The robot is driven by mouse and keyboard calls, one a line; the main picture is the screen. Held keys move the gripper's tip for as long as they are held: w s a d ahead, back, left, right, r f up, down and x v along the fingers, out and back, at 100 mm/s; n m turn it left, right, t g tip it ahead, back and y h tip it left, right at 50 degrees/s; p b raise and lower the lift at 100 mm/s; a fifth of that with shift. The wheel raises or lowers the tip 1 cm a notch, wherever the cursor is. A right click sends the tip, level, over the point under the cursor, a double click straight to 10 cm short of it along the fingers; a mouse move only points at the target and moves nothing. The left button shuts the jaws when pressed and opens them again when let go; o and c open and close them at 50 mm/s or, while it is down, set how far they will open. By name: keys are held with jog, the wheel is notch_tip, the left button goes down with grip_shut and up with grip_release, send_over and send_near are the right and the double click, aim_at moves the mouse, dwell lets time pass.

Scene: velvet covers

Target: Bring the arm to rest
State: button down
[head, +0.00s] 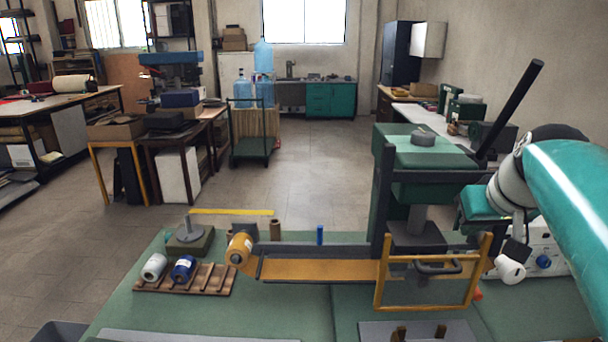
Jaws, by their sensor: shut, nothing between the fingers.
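My arm enters at the right edge as a large teal link and bends down through pale grey joints. My gripper (514,250) hangs at its end, over the right side of the green bench.
The green bench (120,312) holds a press (424,150), an upright orange frame (378,285), an orange roll (240,248) and a wooden rack (215,282) with two spools. A black bar rises beside the press. Open floor lies beyond the bench.

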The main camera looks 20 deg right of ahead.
jog(key=s+a+f+n, duration=0.1)
jog(key=a+f, duration=0.3)
jog(key=a, duration=0.4)
jog(key=s+a+f+n+y, duration=0.1)
jog(key=s+a+f, duration=0.2)
jog(key=a, duration=0.6)
jog(key=s+a+f+n+g+y, duration=0.1)
jog(key=s+a+f, duration=0.1)
jog(key=a+f, duration=0.5)
jog(key=shift+s+a+f, duration=0.15)
jog(key=shift+s+a, duration=0.05)
jog(key=shift+a, duration=0.6)
